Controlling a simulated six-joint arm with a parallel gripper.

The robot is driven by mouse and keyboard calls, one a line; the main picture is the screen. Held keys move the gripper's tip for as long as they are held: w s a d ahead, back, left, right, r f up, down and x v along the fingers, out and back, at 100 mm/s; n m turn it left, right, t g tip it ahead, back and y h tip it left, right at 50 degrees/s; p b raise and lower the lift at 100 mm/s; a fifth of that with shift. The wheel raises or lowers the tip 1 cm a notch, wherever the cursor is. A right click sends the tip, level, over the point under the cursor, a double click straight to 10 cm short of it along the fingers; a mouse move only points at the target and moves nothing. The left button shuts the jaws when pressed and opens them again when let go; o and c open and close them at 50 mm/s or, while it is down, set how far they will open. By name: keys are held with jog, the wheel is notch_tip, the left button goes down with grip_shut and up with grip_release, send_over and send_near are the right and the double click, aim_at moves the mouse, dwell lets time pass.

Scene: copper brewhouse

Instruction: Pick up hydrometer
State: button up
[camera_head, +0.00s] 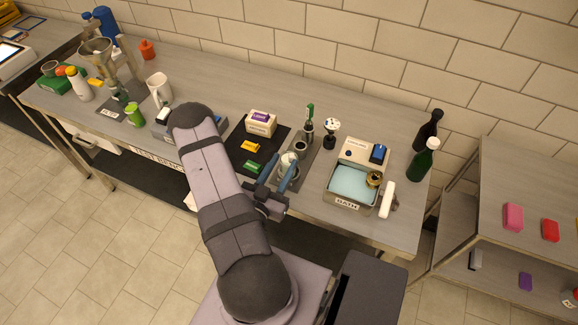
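My gripper (282,165) is over the front middle of the steel bench, its two blue fingers spread apart. A pale metal cup (287,160) shows between and beyond the fingertips; I cannot tell whether they touch it. I see no gripped object. I cannot identify the hydrometer for certain. A slim upright item with a green top (310,109) stands on a grey strip behind the gripper, and may be it. Beside it is a black-and-white round-headed item (331,127).
Right of the gripper are a water bath (353,184), a white cylinder (387,199) and two dark bottles (424,160). Left is a black mat (238,160) with yellow and green blocks and a white box (261,122). A lower shelf unit (525,190) stands at right.

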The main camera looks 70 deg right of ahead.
jog(key=shift+d, duration=2.25)
grip_shut()
